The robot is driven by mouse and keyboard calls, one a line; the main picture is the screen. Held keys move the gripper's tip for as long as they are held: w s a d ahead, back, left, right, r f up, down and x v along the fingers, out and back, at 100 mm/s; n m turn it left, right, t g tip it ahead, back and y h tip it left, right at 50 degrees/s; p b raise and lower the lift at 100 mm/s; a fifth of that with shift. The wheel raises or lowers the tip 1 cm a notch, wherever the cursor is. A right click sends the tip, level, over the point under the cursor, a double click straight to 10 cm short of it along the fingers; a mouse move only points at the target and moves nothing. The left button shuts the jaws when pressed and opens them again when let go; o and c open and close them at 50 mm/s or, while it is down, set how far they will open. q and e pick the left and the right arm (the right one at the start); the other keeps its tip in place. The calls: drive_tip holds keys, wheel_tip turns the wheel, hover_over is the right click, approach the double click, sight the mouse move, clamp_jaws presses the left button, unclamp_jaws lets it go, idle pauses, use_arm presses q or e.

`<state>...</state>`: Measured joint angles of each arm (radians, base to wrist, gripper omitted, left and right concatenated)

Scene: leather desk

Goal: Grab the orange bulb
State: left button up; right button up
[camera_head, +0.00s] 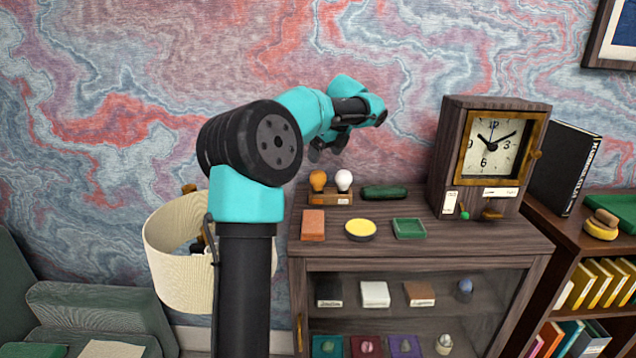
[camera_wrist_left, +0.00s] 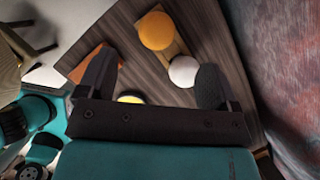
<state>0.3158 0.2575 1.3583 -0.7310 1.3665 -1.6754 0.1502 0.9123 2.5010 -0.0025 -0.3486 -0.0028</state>
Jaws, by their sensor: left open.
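The orange bulb (camera_head: 318,180) stands upright in a small wooden holder (camera_head: 330,198) on top of the dark wooden cabinet, just left of a white bulb (camera_head: 343,179). My left gripper (camera_head: 328,148) is open and empty in the air above the bulbs. In the left wrist view the orange bulb (camera_wrist_left: 157,31) lies beyond the two spread fingers (camera_wrist_left: 155,85), with the white bulb (camera_wrist_left: 183,71) nearer the right finger. Neither finger touches a bulb. My right gripper shows in neither view.
A green roll (camera_head: 384,192), an orange-brown block (camera_head: 313,224), a yellow round dish (camera_head: 360,230) and a green tray (camera_head: 409,228) share the cabinet top (camera_head: 440,240). A clock (camera_head: 490,155) stands at its right. A cream lampshade (camera_head: 180,250) is at the left.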

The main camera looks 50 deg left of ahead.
sight(319, 171)
use_arm(q)
drive_tip(key=x, duration=0.5)
drive_tip(key=shift+f, duration=0.15)
drive_tip(key=shift+x, duration=2.5)
drive_tip(key=shift+s+d, duration=0.15)
drive_tip(key=shift+s, duration=0.05)
drive_tip(key=c, duration=1)
